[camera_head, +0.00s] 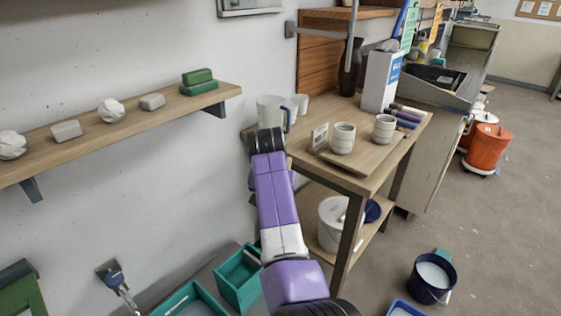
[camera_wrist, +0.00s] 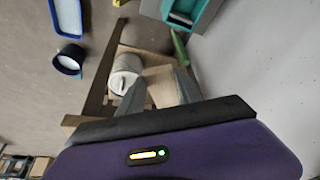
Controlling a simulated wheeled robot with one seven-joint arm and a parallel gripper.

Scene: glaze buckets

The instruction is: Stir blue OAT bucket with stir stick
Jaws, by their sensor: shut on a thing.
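In the wrist view my gripper (camera_wrist: 162,90) is shut on a pale wooden piece (camera_wrist: 160,82), which appears to be the stir stick. Its far end is hard to make out. In the head view my gripper is hidden beyond my purple arm. A dark blue bucket (camera_head: 431,279) with pale liquid stands upright on the floor at the lower right. It also shows in the wrist view at the upper left (camera_wrist: 68,61), well apart from my gripper. No OAT label is readable on it.
A wooden table (camera_head: 408,141) holds cups, mugs and a box. A white bucket (camera_head: 332,226) stands on its lower shelf. Teal bins (camera_head: 239,284) sit by the wall, and a blue tray (camera_head: 404,309) lies near the bucket. Orange buckets (camera_head: 487,149) stand farther back.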

